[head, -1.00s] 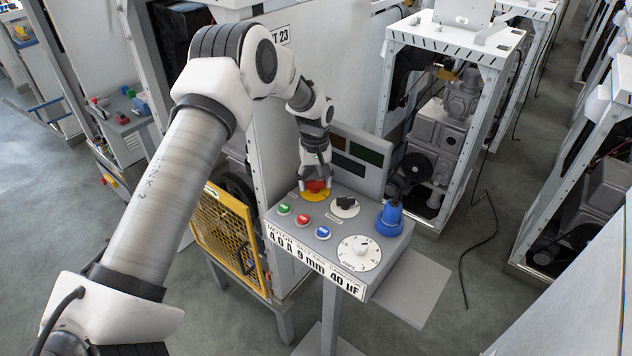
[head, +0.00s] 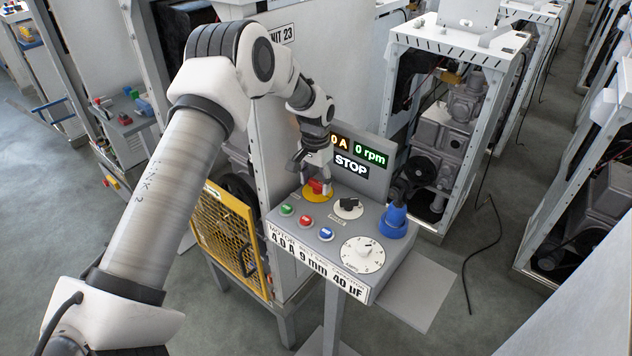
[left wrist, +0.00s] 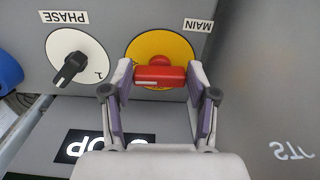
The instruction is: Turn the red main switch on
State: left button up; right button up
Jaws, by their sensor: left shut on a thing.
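The red main switch (left wrist: 160,77) is a red handle on a yellow round plate labelled MAIN; its plate (head: 318,195) also shows at the back left of the grey control box in the head view. My left gripper (left wrist: 160,82) is shut on the red handle, one finger at each end of it. In the left wrist view the handle lies across the picture. The display panel behind the box is lit, with 0 rpm (head: 370,157) and STOP (head: 350,165); my gripper partly hides its left side. My right gripper is not in view.
The control box (head: 300,240) also carries a black PHASE knob (head: 348,207), green, red and blue buttons, a white dial (head: 362,253) and a blue connector (head: 394,222). A yellow mesh guard (head: 225,243) stands to the left. Machine frames stand behind and to the right.

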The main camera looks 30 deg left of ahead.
aim_at(316, 183)
pick_arm(q)
jog(key=shift+s+f+m, duration=0.1)
jog(key=shift+f+m, duration=0.05)
jog(key=shift+m, duration=0.15)
jog(key=o, duration=0.9)
jog(key=shift+o, duration=1.3)
notch_tip(316, 183, up, 12)
jog(key=shift+w, duration=0.2)
